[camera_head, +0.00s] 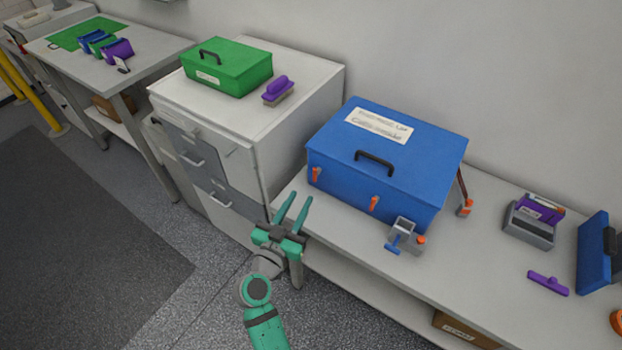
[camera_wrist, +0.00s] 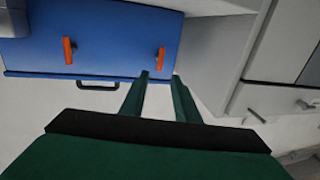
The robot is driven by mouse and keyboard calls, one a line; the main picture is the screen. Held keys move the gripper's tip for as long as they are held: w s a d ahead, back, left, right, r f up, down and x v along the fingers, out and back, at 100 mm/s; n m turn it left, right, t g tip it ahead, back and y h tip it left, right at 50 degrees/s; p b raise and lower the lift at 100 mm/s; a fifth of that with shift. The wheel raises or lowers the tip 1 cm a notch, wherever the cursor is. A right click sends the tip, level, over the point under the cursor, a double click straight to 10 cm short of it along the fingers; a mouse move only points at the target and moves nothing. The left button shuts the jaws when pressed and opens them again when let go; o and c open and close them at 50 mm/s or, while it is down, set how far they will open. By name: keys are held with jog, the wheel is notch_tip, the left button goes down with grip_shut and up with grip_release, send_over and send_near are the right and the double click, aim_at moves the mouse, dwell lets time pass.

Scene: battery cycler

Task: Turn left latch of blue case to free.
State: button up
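The blue case (camera_head: 385,150) stands on the bench with its lid shut and a black handle (camera_head: 374,161) on the front. Its left latch (camera_head: 316,174) is an orange lever, roughly upright. It also shows in the wrist view (camera_wrist: 161,60), where the case appears upside down. The right latch (camera_head: 374,203) is a similar orange lever, also seen in the wrist view (camera_wrist: 68,50). My gripper (camera_head: 294,198) is open and empty, in front of and below the left latch. In the wrist view its fingertips (camera_wrist: 160,77) point at that latch, apparently apart from it.
A grey cabinet (camera_head: 225,185) stands close left of the case, bearing a green case (camera_head: 228,68) and a purple-handled brush (camera_head: 278,90). A small grey clamp fixture (camera_head: 403,235) stands before the case's right front. The floor in front of the bench is clear.

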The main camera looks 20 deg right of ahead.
aim_at(314, 174)
jog(key=x, duration=0.9)
jog(key=shift+w, duration=0.1)
grip_shut()
